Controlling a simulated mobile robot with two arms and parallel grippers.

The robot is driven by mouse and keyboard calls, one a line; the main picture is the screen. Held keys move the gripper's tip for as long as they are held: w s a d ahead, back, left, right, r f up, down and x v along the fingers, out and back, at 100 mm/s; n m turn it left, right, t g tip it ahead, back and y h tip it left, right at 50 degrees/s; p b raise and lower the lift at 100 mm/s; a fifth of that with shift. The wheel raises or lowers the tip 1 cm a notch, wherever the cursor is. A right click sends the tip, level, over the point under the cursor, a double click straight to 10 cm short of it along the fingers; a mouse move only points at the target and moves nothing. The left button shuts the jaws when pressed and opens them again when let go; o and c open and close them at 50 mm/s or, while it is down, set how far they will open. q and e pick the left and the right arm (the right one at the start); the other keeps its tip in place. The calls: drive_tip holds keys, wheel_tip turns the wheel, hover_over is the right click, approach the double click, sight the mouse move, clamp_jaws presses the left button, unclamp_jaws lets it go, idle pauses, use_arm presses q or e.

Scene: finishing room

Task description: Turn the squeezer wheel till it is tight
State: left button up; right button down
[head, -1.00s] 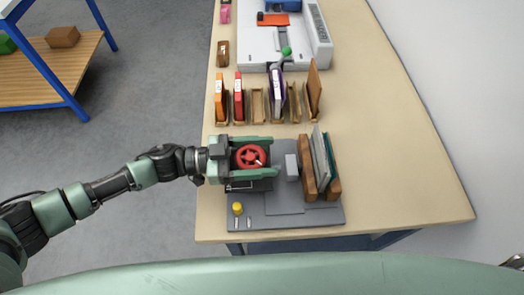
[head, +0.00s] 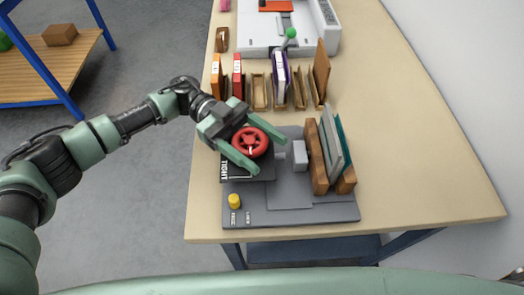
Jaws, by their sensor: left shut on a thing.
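The red squeezer wheel (head: 250,143) sits on the grey squeezer base (head: 290,198) near the table's left edge. A black label reading TIGHT (head: 226,168) shows below and left of the wheel. My left gripper (head: 268,148) reaches in from the left with its two green fingers on opposite sides of the wheel, shut on it. The fingers lie at a slant across the base. A grey block (head: 299,155) stands right of the wheel, beside upright wooden boards (head: 317,158) with grey and teal boards between them. My right gripper is not in view.
A yellow knob (head: 234,201) sits at the base's front left. Behind stand several book-like items in wooden holders (head: 259,92) and a white machine with a green-knobbed lever (head: 291,33). The table's right side (head: 410,140) is clear.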

sight(261, 148)
use_arm(q)
drive_tip(key=shift+m+g+y, duration=0.3)
drive_tip(key=shift+g, duration=0.1)
drive_tip(key=shift+r, duration=0.1)
drive_tip(key=o, duration=1.4)
drive_tip(key=shift+c, duration=0.2)
wheel_tip(261, 148, up, 20)
drive_tip(key=b, duration=0.1)
